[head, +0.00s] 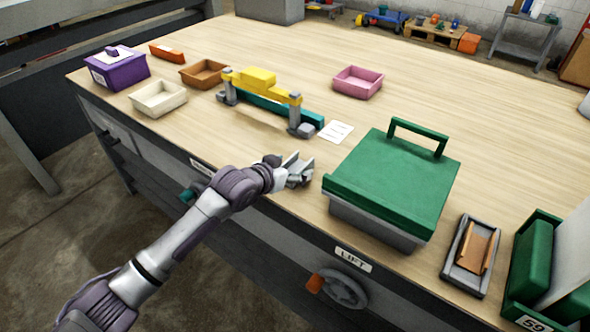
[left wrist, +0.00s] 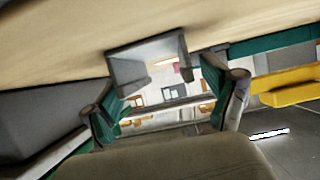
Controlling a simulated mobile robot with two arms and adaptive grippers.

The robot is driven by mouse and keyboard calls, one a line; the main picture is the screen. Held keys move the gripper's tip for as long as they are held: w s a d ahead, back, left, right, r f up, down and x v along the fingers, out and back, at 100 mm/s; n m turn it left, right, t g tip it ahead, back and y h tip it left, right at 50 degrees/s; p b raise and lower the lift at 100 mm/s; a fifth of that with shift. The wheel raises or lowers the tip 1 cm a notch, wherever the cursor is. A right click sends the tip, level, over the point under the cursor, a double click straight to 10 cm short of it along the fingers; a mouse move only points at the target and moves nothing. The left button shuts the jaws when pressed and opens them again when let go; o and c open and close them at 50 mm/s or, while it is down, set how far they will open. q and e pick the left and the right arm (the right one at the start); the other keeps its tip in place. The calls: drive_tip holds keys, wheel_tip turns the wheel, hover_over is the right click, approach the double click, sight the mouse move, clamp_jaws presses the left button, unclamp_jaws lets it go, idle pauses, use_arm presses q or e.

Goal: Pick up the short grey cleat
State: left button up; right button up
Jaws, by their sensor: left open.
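A short grey cleat (head: 299,164), an open channel shape, lies on the wooden workbench near its front edge, left of the green-lidded box. My left gripper (head: 288,178) is right at it in the head view and partly covers it. In the left wrist view the grey cleat (left wrist: 146,60) shows just beyond the fingertips, nearer the left finger. The left gripper (left wrist: 168,98) is open there, its teal-padded fingers spread apart with nothing held between them. I cannot tell whether a finger touches the cleat. My right gripper is not in view.
The green-lidded box (head: 392,180) stands close to the right. A yellow-and-grey device (head: 262,88) with a teal bar stands behind, beside a white card (head: 336,132). A grey tray (head: 461,270) holds an orange-brown piece. The bench's middle back is mostly clear.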

use_arm(q)
drive_tip(key=shift+x, duration=0.9)
drive_tip(key=shift+a, duration=0.1)
drive_tip(key=shift+c, duration=0.3)
drive_tip(key=c, duration=1.2)
